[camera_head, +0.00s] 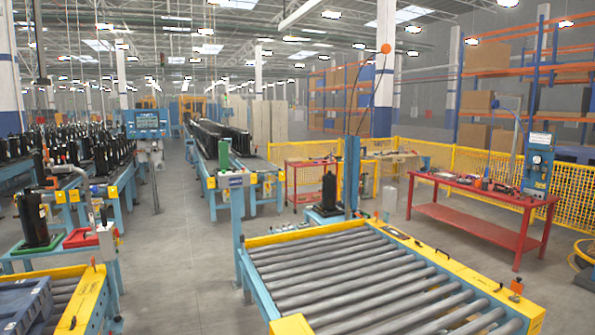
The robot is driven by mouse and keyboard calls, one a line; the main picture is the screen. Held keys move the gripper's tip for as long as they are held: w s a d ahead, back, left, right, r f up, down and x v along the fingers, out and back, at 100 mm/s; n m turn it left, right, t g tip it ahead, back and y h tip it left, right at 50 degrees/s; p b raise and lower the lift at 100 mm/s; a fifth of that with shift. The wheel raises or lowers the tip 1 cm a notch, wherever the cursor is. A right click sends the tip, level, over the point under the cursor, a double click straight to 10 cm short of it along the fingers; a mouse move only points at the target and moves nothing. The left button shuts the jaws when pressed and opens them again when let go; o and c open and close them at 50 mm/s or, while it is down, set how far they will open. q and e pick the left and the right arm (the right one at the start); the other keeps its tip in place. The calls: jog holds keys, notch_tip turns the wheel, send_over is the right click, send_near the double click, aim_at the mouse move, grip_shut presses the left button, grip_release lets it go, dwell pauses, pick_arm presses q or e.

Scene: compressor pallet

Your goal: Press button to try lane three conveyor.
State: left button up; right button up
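Neither of my grippers shows in the head view. A wide roller conveyor (350,275) with yellow side rails fills the lower middle. An orange knob or button (516,286) stands on its right rail, and another small fitting (386,217) sits at the rail's far end. Part of a second roller conveyor (65,290) with yellow rails shows at the lower left. I see no lane numbers that I can read, so I cannot tell which one is lane three.
Black compressors (33,220) stand on pallets and lines at left. A blue crate (25,305) is at the lower left edge. A red workbench (480,190) with tools stands at right before a yellow fence (480,160). Grey floor (180,270) is clear between the two conveyors.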

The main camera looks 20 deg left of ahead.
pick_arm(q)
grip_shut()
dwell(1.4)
